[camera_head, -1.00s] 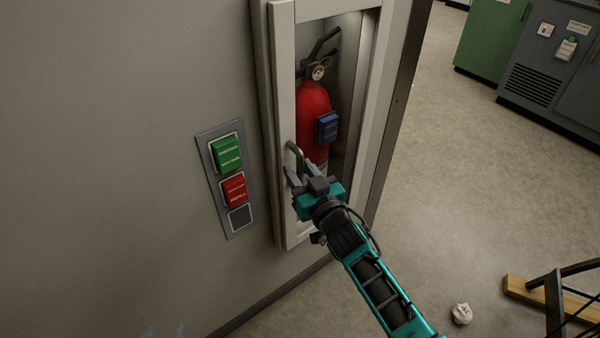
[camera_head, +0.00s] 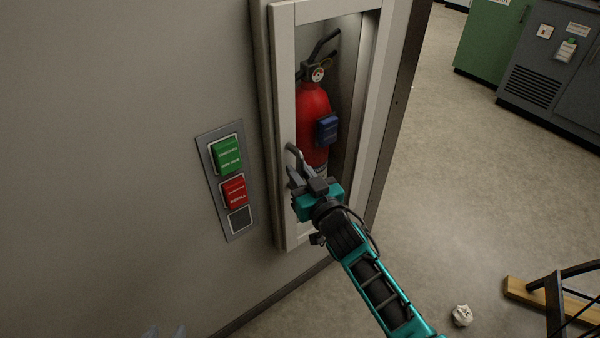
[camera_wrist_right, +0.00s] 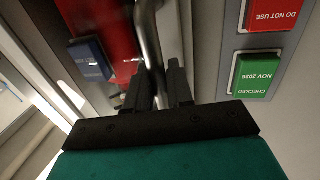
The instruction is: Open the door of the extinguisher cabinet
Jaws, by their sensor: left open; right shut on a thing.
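The extinguisher cabinet (camera_head: 262,120) is set in the wall, with a pale-framed door (camera_head: 284,100) that looks shut or nearly so. A red extinguisher (camera_head: 312,105) stands inside and also shows in the right wrist view (camera_wrist_right: 98,25). The metal door handle (camera_head: 293,150) is on the door's left side. My right gripper (camera_head: 306,176) is shut on the handle, which runs between its fingers in the right wrist view (camera_wrist_right: 152,50). My left gripper (camera_head: 165,332) shows only as grey fingertips at the bottom edge, apart and empty, away from the cabinet.
A wall plate (camera_head: 208,170) with a green tag (camera_head: 227,154) and a red tag (camera_head: 234,191) is left of the cabinet. A green cabinet (camera_head: 490,38), a grey cabinet (camera_head: 550,75) and a wooden-footed frame (camera_head: 530,292) stand to the right.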

